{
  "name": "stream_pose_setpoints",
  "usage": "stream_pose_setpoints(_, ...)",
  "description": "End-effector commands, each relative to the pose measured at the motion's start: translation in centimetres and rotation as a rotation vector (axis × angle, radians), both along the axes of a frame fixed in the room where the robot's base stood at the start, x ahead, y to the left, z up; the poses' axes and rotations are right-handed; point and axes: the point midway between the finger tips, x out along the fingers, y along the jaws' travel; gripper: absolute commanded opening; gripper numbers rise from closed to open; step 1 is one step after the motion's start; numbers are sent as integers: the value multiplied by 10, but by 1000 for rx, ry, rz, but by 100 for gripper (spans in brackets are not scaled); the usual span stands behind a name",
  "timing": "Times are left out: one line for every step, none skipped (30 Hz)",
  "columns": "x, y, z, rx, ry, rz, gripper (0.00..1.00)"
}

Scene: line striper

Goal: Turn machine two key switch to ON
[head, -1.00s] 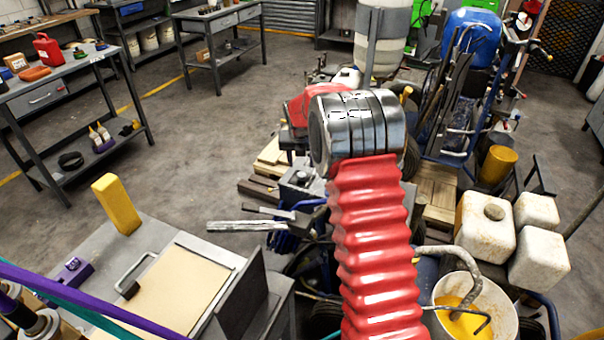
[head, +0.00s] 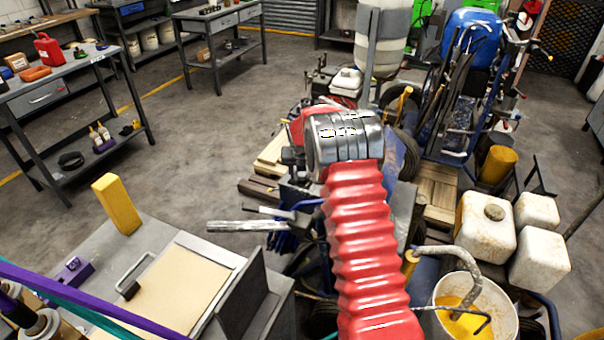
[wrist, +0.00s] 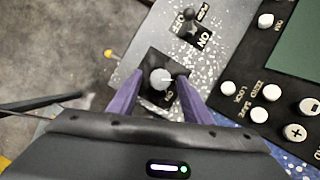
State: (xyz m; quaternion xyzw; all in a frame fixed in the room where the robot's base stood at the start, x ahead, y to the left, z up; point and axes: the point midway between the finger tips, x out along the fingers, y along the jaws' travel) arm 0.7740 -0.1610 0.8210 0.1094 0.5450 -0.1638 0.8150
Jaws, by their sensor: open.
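In the wrist view, a small round grey switch knob (wrist: 161,78) with a pale pointer sits on a square black plate; this looks like the key switch. White lettering below it is partly hidden and hard to read. My gripper (wrist: 158,80) is open, its two purple fingers on either side of the knob. I cannot tell whether they touch it. In the head view my gripper is hidden beyond my red arm, and the switch cannot be made out. The line striper machine (head: 415,205) stands behind and beside my arm.
In the wrist view, a toggle switch (wrist: 190,22) marked OFF and ON stands just above the knob. A black control panel (wrist: 262,85) with white buttons and a green screen is at the right. In the head view, a bucket of yellow paint (head: 470,305) stands at lower right.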

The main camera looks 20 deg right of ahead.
Motion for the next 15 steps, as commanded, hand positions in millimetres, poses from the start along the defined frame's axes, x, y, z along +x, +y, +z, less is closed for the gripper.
stream_pose_setpoints(0,0,0,0,0,0,45)
stream_pose_setpoints(0,0,0,0,0,0,44)
stream_pose_setpoints(0,0,0,0,0,0,41)
stream_pose_setpoints(0,0,0,0,0,0,39)
stream_pose_setpoints(0,0,0,0,0,0,37)
stream_pose_setpoints(0,0,0,0,0,0,34)
stream_pose_setpoints(0,0,0,0,0,0,32)
stream_pose_setpoints(0,0,0,0,0,0,30)
stream_pose_setpoints(0,0,0,0,0,0,27)
stream_pose_setpoints(0,0,0,0,0,0,25)
stream_pose_setpoints(0,0,0,0,0,0,23)
stream_pose_setpoints(0,0,0,0,0,0,20)
stream_pose_setpoints(0,0,0,0,0,0,18)
stream_pose_setpoints(0,0,0,0,0,0,16)
stream_pose_setpoints(0,0,0,0,0,0,13)
